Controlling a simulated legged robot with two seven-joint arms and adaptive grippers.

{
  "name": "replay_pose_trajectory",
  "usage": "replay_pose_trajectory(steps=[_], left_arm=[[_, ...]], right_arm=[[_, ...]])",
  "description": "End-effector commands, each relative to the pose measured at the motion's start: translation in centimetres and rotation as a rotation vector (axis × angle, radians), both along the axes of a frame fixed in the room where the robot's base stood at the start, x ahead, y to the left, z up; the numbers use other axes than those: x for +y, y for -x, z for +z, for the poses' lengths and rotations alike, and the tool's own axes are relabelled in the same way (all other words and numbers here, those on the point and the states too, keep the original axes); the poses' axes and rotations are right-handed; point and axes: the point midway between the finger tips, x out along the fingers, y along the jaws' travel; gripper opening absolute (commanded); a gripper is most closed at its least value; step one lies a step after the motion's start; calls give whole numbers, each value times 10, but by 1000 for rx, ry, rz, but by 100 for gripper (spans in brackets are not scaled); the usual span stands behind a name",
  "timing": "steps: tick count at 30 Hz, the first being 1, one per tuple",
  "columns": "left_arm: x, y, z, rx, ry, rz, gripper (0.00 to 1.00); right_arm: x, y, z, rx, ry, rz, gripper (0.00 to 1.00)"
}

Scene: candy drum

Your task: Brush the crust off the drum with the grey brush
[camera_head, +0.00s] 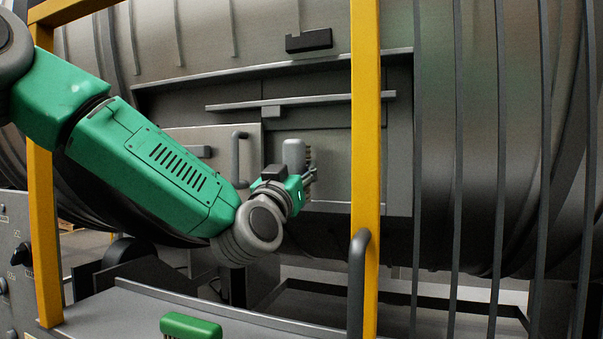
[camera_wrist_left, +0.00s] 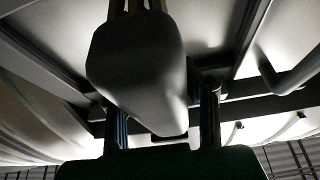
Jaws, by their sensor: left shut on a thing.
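The grey brush (camera_head: 293,153) is upright in my left gripper (camera_head: 306,180), in front of the hatch recess. Its yellowish bristles face right in the head view. In the left wrist view the brush's rounded grey body (camera_wrist_left: 138,65) sits between the two dark fingers of my left gripper (camera_wrist_left: 162,125), which is shut on it. The drum (camera_head: 436,150) is a big grey metal cylinder across the background. I cannot make out the crust on it. Whether the bristles touch the drum cannot be told. My right gripper is out of view.
A yellow post (camera_head: 365,120) stands just right of the gripper, with thin dark bars beyond it. A dark hatch handle (camera_head: 236,160) is left of the brush. A green object (camera_head: 190,327) sits at the grey ledge (camera_head: 265,318) below. A control panel (camera_head: 15,260) is at left.

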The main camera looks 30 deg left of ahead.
Motion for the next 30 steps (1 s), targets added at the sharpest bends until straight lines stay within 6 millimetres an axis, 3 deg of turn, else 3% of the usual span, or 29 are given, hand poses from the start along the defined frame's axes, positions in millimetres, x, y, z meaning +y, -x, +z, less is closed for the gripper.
replay_pose_trajectory(steps=[8, 18, 30], left_arm=[[0, 3, 1, -1, 1, 0, 8], [-7, 29, 1, -1, -1, -1, 8], [-7, 29, 0, 0, 0, 0, 8]], right_arm=[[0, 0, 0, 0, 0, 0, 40], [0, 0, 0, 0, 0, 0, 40], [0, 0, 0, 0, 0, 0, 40]])
